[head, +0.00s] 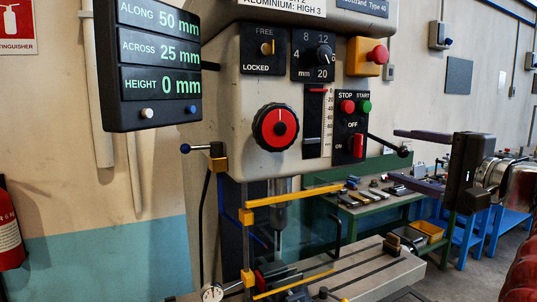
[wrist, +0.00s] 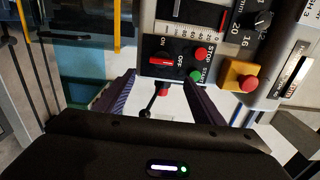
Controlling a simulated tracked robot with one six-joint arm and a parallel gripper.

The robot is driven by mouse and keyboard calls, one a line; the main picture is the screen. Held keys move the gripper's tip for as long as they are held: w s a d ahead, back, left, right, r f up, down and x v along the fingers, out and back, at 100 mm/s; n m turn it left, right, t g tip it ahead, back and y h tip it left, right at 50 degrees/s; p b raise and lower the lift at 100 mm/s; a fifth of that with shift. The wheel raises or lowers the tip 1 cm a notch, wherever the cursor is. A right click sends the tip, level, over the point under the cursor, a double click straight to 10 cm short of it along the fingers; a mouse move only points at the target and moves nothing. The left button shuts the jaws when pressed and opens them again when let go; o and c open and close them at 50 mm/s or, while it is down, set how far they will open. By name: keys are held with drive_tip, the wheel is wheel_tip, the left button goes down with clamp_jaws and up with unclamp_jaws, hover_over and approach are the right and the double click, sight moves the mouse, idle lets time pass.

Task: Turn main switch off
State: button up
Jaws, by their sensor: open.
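The main switch (head: 358,146) is a red handle on a black panel at the lower right of the machine head. It stands upright, in line with the OFF label above it; the ON label is to its left. It also shows in the wrist view (wrist: 160,62), beyond the fingertips. My gripper (head: 393,156) is open, with nothing held between its fingers, and points left from the right side of the head view. It is to the right of the switch and apart from it. In the wrist view the two fingers (wrist: 160,78) frame the area just below the switch.
STOP (head: 347,106) and START (head: 364,106) buttons sit just above the switch. A red emergency button (head: 378,54) is higher up. A black lever with a ball end (head: 404,152) reaches out between my fingers in the picture. Yellow guard bars (head: 293,196) are below.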

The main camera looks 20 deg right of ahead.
drive_tip(key=shift+s, duration=1.55)
drive_tip(key=shift+w, duration=0.1)
